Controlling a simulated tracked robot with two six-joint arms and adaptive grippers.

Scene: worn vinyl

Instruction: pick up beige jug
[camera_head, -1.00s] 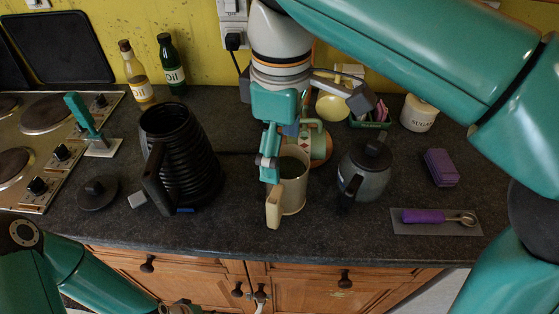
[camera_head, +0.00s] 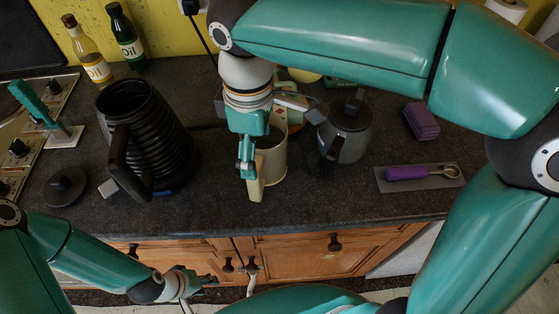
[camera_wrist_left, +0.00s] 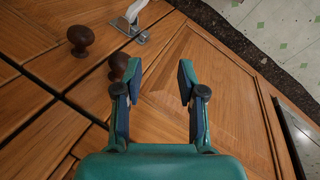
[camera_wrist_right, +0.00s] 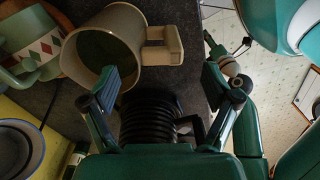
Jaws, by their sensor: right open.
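The beige jug (camera_head: 275,162) stands upright on the dark worktop, its handle (camera_head: 256,188) pointing towards the front edge. My right gripper (camera_head: 247,168) is at the jug's handle side and partly hides the jug. In the right wrist view the jug (camera_wrist_right: 128,28) is at the upper left, with its handle (camera_wrist_right: 163,46) just beyond the gap between the open, empty fingers (camera_wrist_right: 160,78). I cannot tell whether they touch it. My left gripper (camera_head: 197,285) is low in front of the cupboard doors. In the left wrist view its fingers (camera_wrist_left: 160,76) are open and empty.
A black ribbed jug (camera_head: 160,130) stands left of the beige jug. A dark teapot (camera_head: 346,130) stands close on its right, and a patterned cup (camera_wrist_right: 35,48) behind it. A purple-handled scoop (camera_head: 408,173) and purple box (camera_head: 421,120) lie further right. Cupboard knobs (camera_wrist_left: 80,36) jut out near my left gripper.

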